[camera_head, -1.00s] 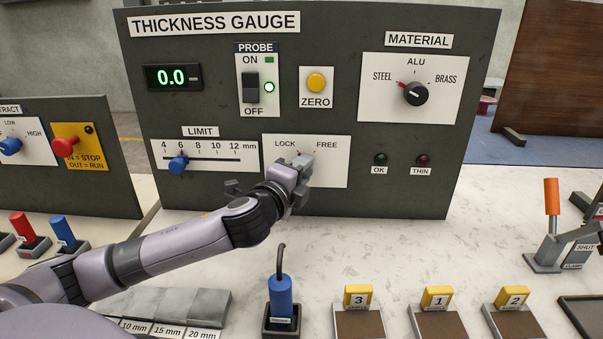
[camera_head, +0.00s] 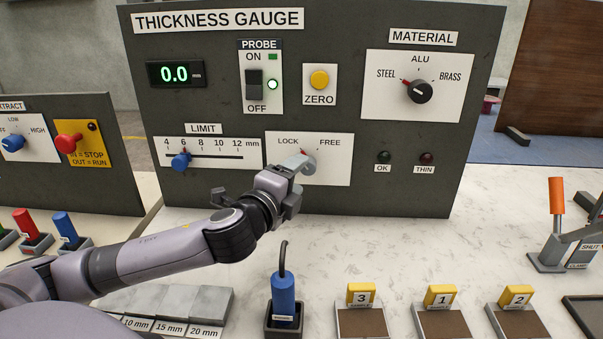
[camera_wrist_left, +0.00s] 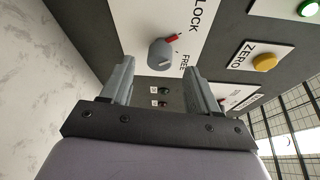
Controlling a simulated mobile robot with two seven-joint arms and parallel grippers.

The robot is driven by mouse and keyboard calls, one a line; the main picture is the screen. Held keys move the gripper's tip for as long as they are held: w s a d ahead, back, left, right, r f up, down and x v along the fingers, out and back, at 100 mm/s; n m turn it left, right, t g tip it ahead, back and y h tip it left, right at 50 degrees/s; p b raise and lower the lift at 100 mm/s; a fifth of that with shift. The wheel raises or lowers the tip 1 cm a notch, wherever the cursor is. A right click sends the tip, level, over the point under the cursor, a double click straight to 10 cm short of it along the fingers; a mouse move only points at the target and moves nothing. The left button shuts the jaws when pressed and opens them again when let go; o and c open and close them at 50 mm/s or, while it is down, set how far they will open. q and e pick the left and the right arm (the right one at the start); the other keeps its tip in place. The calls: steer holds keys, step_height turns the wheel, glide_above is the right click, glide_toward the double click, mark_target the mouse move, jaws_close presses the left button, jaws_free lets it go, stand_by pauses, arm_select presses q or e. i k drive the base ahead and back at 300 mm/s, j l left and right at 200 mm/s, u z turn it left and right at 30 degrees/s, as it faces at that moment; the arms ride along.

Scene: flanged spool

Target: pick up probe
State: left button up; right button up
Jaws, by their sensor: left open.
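The probe (camera_head: 284,295) has a blue handle with a black cable and stands upright in a dark holder on the bench, in front of the gauge panel. My left gripper (camera_head: 296,182) is open in front of the LOCK/FREE plate, above and behind the probe, well apart from it. The grey LOCK/FREE knob (camera_head: 308,166) is partly covered by the gripper in the head view. In the left wrist view, the knob (camera_wrist_left: 160,54) shows beyond the open fingertips (camera_wrist_left: 157,72), with nothing held. Its red pointer leans toward LOCK. My right gripper is not in view.
The thickness gauge panel (camera_head: 330,90) stands behind, its display reading 0.0. Numbered yellow-topped blocks (camera_head: 362,295) sit right of the probe. Grey thickness steps (camera_head: 200,305) lie to its left, under my arm. An orange-handled clamp (camera_head: 556,200) stands at right.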

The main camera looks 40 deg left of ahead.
mark_target(283, 281)
steer(key=k+l, duration=0.1)
steer(key=k, duration=0.4)
steer(key=k+l, duration=0.15)
steer(key=k, duration=0.35)
